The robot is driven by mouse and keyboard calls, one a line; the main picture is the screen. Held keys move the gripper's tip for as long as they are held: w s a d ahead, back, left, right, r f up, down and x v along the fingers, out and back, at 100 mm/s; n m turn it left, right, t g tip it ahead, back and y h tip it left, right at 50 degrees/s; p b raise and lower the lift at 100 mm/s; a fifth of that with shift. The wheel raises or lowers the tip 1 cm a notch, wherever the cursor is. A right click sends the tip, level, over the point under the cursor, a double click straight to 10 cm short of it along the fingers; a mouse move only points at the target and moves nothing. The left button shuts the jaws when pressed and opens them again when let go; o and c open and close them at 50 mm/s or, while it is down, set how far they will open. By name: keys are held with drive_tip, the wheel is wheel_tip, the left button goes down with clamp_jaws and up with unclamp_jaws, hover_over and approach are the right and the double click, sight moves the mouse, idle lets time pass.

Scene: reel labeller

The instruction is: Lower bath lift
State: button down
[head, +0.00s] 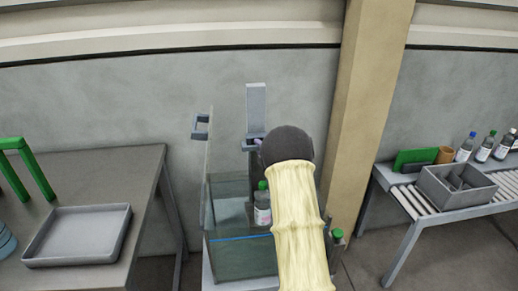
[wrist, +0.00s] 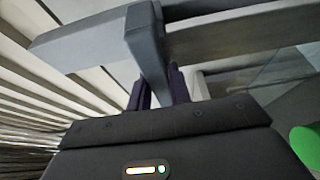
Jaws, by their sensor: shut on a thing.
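The bath is a clear glass tank (head: 222,262) with a blue line across its front, below the back wall. The bath lift (head: 256,98) looks like a grey upright with a short crosspiece, behind the tank. A green-capped bottle (head: 262,212) shows at the tank, partly behind my arm; I cannot tell what it rests on. My gripper (head: 257,143) is at the lift, mostly hidden by my dark wrist. In the wrist view, the purple fingers of my gripper (wrist: 158,92) are shut on a grey-blue bar of the lift (wrist: 146,40), one finger each side.
A table at left holds a grey tray (head: 78,236) and a green frame (head: 28,165). A beige pillar (head: 365,110) stands right of my arm. A roller bench at right carries a grey bin (head: 457,187) and several bottles. Another green cap (head: 338,234) is close beside my arm.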

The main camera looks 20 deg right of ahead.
sight(254, 160)
wheel_tip(254, 160, down, 8)
drive_tip(key=b, duration=0.6)
drive_tip(key=shift+f, duration=0.1)
drive_tip(key=c, duration=1.3)
unclamp_jaws()
drive_tip(key=shift+s, duration=0.1)
drive_tip(key=s, duration=0.5)
drive_tip(key=s+d, duration=0.1)
drive_tip(key=s, duration=0.5)
drive_tip(key=s+d+b, duration=0.1)
drive_tip(key=s, duration=0.5)
drive_tip(key=shift+s, duration=0.15)
